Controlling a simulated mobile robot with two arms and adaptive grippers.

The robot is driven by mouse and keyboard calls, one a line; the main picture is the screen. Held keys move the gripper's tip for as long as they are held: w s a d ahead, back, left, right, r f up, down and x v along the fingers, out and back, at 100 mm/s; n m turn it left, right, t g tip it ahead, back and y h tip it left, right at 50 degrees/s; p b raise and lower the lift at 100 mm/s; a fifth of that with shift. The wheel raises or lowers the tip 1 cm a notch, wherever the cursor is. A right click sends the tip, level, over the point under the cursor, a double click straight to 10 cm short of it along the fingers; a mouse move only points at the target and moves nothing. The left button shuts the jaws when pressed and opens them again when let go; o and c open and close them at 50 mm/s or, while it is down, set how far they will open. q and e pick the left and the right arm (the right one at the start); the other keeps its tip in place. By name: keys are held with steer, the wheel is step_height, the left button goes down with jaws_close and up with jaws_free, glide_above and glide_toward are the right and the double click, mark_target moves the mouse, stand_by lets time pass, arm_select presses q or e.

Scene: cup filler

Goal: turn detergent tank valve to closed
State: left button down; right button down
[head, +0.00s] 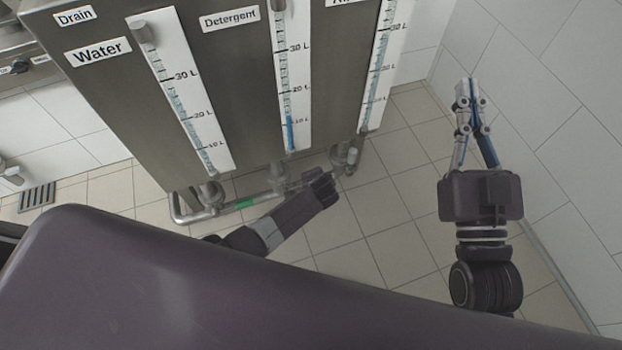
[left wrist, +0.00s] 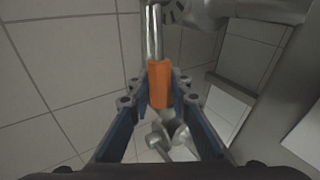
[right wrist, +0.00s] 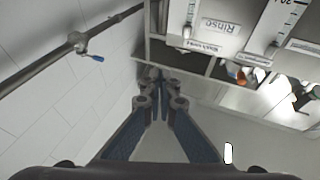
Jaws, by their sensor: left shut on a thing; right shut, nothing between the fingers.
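The detergent tank (head: 238,70) is the middle column of the grey unit, with a "Detergent" label above its gauge (head: 290,75). In the left wrist view an orange valve handle (left wrist: 159,82) on a metal stem lies between the fingers of my left gripper (left wrist: 157,92), which is shut on it. In the head view my left gripper (head: 320,184) is low, by the pipes under the unit; its fingers and the orange handle are hidden there. My right gripper (head: 467,88) is shut and empty, raised at the right by the tiled wall.
A "Water" tank (head: 105,90) stands left of the detergent tank. A metal pipe (head: 185,214) with a green part (head: 245,203) runs below. Tiled floor (head: 390,225) between my arms is clear.

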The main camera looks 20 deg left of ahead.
arm_select(q)
steer(key=shift+w+d+f+m+g+y+b, duration=0.15)
steer(key=shift+f+m+g+y+b, duration=0.2)
steer(key=shift+f+y+b, duration=0.3)
steer(key=shift+f, duration=0.1)
arm_select(e)
steer(key=s+r+t+y, duration=0.1)
steer(key=s+r+t, duration=0.3)
steer(key=r, duration=0.3)
steer(key=shift+s+r+y, duration=0.15)
steer(key=shift+s+y, duration=0.1)
steer(key=shift+y, duration=0.05)
steer(key=shift+d, duration=0.1)
arm_select(q)
steer(key=c, duration=1.8)
jaws_free()
arm_select(e)
steer(key=shift+w, duration=0.1)
arm_select(q)
steer(key=shift+o, duration=0.2)
steer(key=v, duration=1.2)
steer(key=shift+w, duration=0.1)
